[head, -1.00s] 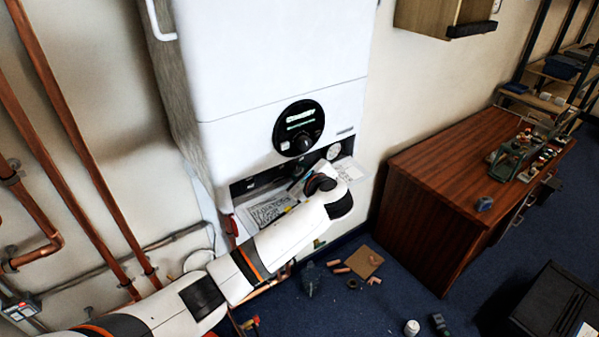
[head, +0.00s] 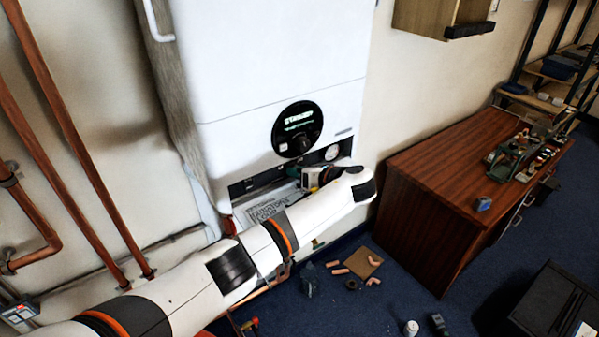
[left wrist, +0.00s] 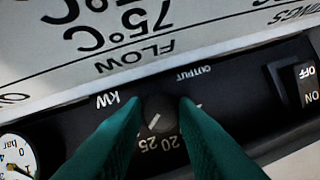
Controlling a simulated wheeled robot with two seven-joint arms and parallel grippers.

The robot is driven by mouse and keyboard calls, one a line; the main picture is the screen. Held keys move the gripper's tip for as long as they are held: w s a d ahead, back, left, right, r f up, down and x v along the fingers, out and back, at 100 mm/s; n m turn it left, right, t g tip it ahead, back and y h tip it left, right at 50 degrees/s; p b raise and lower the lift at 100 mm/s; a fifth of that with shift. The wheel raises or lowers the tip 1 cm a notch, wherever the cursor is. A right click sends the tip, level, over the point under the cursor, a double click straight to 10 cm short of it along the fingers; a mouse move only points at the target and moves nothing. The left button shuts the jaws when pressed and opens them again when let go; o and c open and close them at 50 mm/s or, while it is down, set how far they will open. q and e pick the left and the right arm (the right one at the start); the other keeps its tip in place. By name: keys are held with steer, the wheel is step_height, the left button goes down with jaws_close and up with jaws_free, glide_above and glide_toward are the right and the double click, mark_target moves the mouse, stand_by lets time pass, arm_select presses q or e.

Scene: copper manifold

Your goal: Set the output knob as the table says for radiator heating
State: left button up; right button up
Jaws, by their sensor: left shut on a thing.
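The output knob (left wrist: 160,112) is small, round and dark, on the black strip under the boiler, beside the OUTPUT and kW labels. Its white line slants down-left toward the 20 and 25 marks, nearer 25; the exact setting is unclear. My left gripper (left wrist: 159,108) has green fingers on both sides of the knob and is shut on it. The fingers hide part of the scale. In the head view my left gripper (head: 293,172) reaches the strip from the right. The printed table (head: 262,210) lies below the strip; a FLOW column with 75°C shows in the wrist view. My right gripper is out of view.
The white boiler (head: 270,50) has a round display dial (head: 298,129) above the strip. A pressure gauge (left wrist: 18,160) and an ON/OFF switch (left wrist: 304,84) flank the knob. A wooden desk (head: 440,185) stands at right; pipe pieces lie on the floor.

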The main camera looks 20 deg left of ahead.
arm_select(q)
steer(key=shift+w+d+m+g+y, duration=0.1)
steer(key=shift+m+g+y, duration=0.5)
steer(key=shift+m, duration=0.6)
steer(key=shift+f, duration=0.1)
steer(key=o, duration=1)
steer(key=shift+d, duration=0.1)
steer(key=shift+d, duration=0.3)
steer(key=b+v, duration=0.4)
steer(key=v, duration=0.7)
